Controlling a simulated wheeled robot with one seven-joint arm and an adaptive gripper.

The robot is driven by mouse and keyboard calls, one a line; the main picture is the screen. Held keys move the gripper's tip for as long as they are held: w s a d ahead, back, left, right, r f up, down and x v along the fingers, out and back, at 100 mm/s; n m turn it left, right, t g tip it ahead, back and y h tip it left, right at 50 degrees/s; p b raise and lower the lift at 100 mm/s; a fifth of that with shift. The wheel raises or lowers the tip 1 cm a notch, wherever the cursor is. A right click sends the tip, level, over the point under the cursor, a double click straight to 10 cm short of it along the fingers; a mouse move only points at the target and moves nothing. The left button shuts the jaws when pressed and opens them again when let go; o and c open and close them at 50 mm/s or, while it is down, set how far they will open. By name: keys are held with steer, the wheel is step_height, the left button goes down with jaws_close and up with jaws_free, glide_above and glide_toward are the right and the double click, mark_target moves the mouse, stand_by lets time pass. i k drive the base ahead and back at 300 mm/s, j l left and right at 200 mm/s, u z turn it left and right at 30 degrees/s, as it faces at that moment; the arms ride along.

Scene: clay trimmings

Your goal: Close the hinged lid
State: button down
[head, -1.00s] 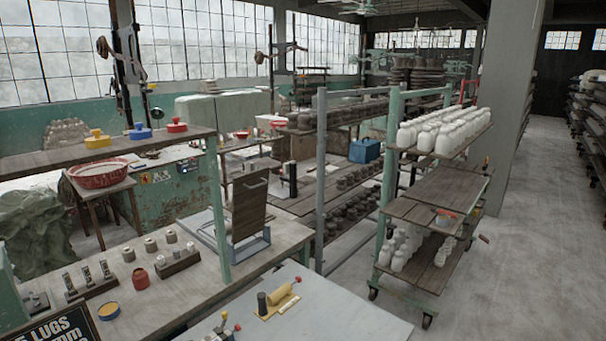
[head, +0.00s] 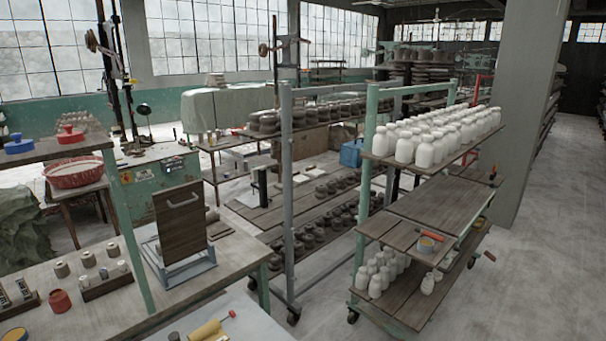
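The hinged lid (head: 181,222) is a dark brown wooden panel with a pale bar handle (head: 183,201) near its top edge. It stands open, close to upright, on a blue-grey metal frame (head: 188,270) on the workbench at the left. The handle side faces my camera. The hinge itself is too small to make out. My gripper is not in the head view.
The bench (head: 222,254) also holds a red pot (head: 60,301) and a wooden block with small pieces (head: 105,284). A green post (head: 130,240) rises left of the lid. A cart (head: 390,231) with white bottles stands right. Clear floor (head: 520,270) lies beyond it.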

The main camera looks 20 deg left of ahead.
mark_target(180, 211)
steer(key=i+l+z, duration=0.1)
steer(key=i, duration=0.3)
steer(key=i+l+z, duration=0.1)
steer(key=i+l, duration=0.15)
steer(key=i, duration=0.15)
steer(key=i+l+z, duration=0.1)
steer(key=i, duration=0.3)
steer(key=i+j+u, duration=0.2)
steer(key=i+u, duration=0.15)
steer(key=u, duration=0.15)
steer(key=i+u, duration=0.75)
steer(key=u, duration=0.2)
steer(key=i+l+u, duration=0.2)
steer(key=u, duration=0.25)
steer(key=i+u, duration=0.4)
steer(key=i, duration=0.2)
steer(key=i+l+u, duration=0.1)
steer(key=i+u, duration=0.3)
steer(key=i, duration=0.2)
